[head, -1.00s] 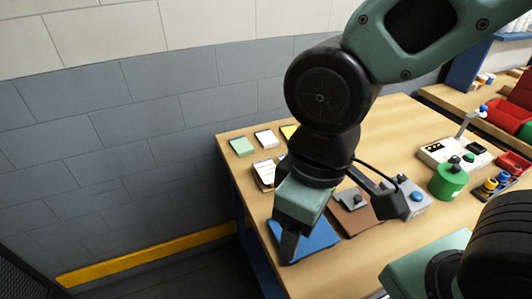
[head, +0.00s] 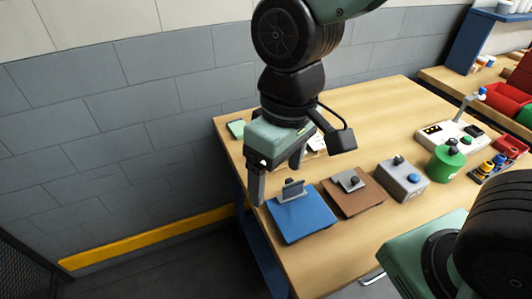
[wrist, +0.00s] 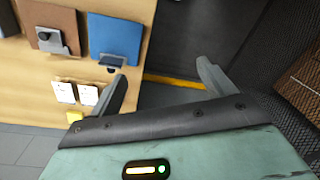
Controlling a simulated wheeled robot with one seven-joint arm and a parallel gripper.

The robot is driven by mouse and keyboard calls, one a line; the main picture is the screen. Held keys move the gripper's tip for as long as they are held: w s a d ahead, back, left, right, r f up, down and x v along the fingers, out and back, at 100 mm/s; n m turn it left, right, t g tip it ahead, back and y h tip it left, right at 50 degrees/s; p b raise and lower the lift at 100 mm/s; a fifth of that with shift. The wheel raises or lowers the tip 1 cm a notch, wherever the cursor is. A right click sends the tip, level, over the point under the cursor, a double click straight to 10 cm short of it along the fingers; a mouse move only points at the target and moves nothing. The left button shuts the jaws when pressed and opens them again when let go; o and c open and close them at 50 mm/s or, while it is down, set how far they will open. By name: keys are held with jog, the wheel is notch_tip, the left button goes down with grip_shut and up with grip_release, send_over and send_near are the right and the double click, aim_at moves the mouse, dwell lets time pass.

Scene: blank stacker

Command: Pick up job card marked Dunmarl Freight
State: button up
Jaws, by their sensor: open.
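Two small white cards (wrist: 64,92) with dark print lie side by side on the table in the wrist view. The second white card (wrist: 88,95) is nearer my finger. The print is too small to read, so I cannot tell which is marked Dunmarl Freight. In the head view a white card (head: 316,142) shows partly behind my gripper. My gripper (head: 277,170) is open and empty, above the table's left edge. In the wrist view dark floor shows between its fingertips (wrist: 162,72), and the cards lie left of them.
A blue clipboard (head: 303,218) and a brown clipboard (head: 354,198) lie near the front edge. A green pad (head: 236,129) lies at the back left; a yellow pad (wrist: 75,117) is near the cards.

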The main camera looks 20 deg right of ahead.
jog(key=w+d+f+m+h, duration=0.1)
jog(key=w+d+f+m, duration=0.2)
jog(key=w, duration=0.9)
jog(key=w+d+m, duration=0.2)
jog(key=w+d, duration=0.2)
jog(key=w, duration=0.8)
notch_tip(320, 180, down, 12)
jog(key=p, duration=0.4)
jog(key=shift+s+d, duration=0.1)
jog(key=shift+d, duration=0.05)
jog(key=f+p, duration=0.1)
jog(key=f, duration=0.2)
jog(key=f+p, duration=0.1)
jog(key=shift+d+f+p, duration=0.15)
jog(key=shift+d+p, duration=0.15)
jog(key=shift+d, duration=0.05)
jog(key=shift+f, duration=0.45)
jog(key=shift+f, duration=0.25)
jog(key=shift+c, duration=0.3)
jog(key=c, duration=1)
